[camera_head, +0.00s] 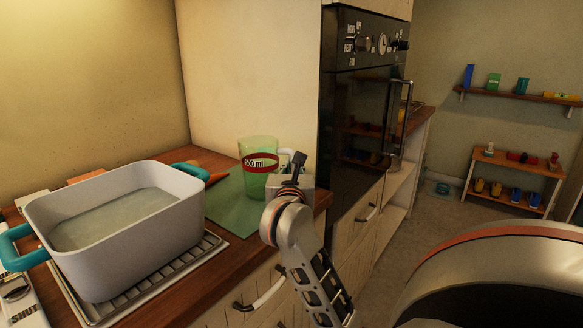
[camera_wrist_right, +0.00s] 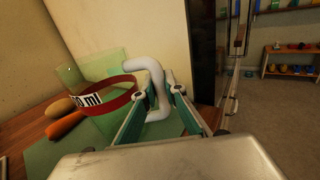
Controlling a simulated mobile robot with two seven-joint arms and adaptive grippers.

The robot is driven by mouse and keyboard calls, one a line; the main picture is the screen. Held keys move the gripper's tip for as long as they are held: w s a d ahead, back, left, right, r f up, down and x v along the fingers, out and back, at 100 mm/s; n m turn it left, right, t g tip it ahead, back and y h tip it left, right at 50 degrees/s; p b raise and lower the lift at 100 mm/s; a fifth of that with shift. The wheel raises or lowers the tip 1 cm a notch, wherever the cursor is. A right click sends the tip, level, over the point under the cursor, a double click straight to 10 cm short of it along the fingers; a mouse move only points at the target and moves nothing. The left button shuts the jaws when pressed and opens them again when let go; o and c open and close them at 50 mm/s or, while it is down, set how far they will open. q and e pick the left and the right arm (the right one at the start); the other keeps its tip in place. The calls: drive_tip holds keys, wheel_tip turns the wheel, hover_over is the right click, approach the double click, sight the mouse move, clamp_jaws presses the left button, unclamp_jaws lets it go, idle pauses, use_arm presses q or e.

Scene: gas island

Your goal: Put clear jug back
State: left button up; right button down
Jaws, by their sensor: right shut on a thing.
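The clear jug (camera_head: 258,178) is green-tinted, with a red band marked in ml and a white handle. It is upright at the green mat (camera_head: 224,210) on the wooden counter; I cannot tell whether its base touches the mat. In the right wrist view the handle (camera_wrist_right: 157,76) stands between the fingers of my right gripper (camera_wrist_right: 161,100), which is shut on it. In the head view my right gripper (camera_head: 291,167) is at the jug's right side and partly hides its handle. My left gripper is not in view.
A white pot (camera_head: 180,238) with teal handles and liquid stands on the hob rack at left. A carrot (camera_wrist_right: 64,125) and a potato (camera_wrist_right: 60,107) lie behind the jug. A tall black oven (camera_head: 352,140) stands close on the right. Shelves (camera_head: 512,167) are far right.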

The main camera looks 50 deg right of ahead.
drive_tip(key=shift+r, duration=0.1)
drive_tip(key=c, duration=2.1)
unclamp_jaws()
